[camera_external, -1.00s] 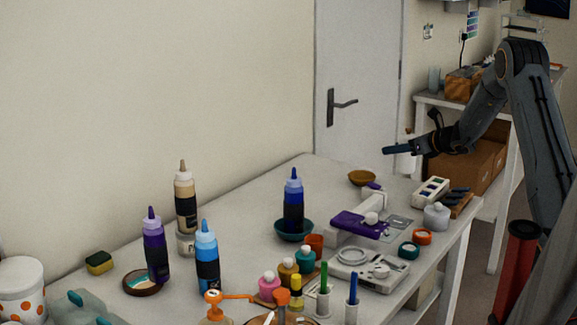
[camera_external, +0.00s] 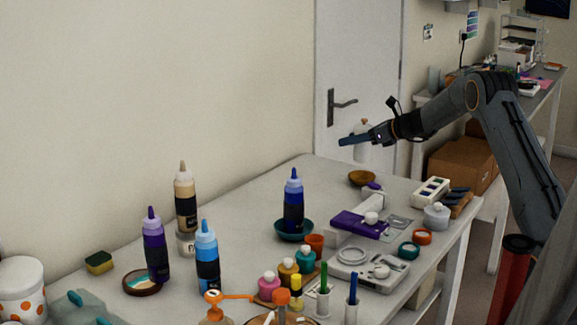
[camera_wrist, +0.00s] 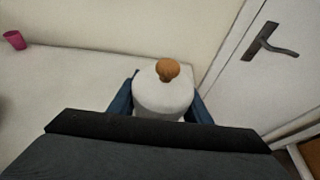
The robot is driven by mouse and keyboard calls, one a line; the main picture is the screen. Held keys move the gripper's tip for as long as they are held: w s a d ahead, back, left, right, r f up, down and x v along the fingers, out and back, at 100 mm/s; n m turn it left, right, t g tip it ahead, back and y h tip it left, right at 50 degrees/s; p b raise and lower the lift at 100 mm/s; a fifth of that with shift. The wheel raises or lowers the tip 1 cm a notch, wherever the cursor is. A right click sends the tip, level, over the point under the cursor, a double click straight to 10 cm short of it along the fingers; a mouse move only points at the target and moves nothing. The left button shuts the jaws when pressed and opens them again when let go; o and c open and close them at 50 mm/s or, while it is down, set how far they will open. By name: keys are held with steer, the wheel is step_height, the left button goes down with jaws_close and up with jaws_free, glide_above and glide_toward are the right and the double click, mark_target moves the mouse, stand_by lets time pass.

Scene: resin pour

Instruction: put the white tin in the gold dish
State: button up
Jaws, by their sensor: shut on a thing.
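My gripper (camera_external: 358,140) is shut on the white tin (camera_external: 362,153), which has a brown knob on its lid. The tin is held upright in the air near the table's far end. In the wrist view the tin (camera_wrist: 163,98) sits between my two blue fingers (camera_wrist: 163,108). The gold dish (camera_external: 361,179) stands on the table at its far end. In the external view it appears just below the tin, with a small gap; their depth alignment is unclear. The dish is not visible in the wrist view.
A blue bottle in a teal dish (camera_external: 293,236), a purple device (camera_external: 358,224), a paint set (camera_external: 431,191) and a white jar (camera_external: 436,216) stand nearer on the table. The wall and door (camera_external: 357,70) are behind. A pink cup (camera_wrist: 15,40) shows in the wrist view.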

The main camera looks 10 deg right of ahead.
mark_target(371, 155)
steer(key=shift+f+p, duration=0.7)
steer(key=shift+f, duration=2.7)
steer(key=shift+f, duration=0.1)
steer(key=o, duration=1)
steer(key=shift+f, duration=0.1)
steer(key=shift+o, duration=0.5)
steer(key=shift+r, duration=0.25)
steer(key=b+v, duration=0.2)
steer(key=v, duration=1)
steer(key=shift+d+f, duration=0.1)
steer(key=shift+f, duration=0.05)
steer(key=shift+s, duration=0.1)
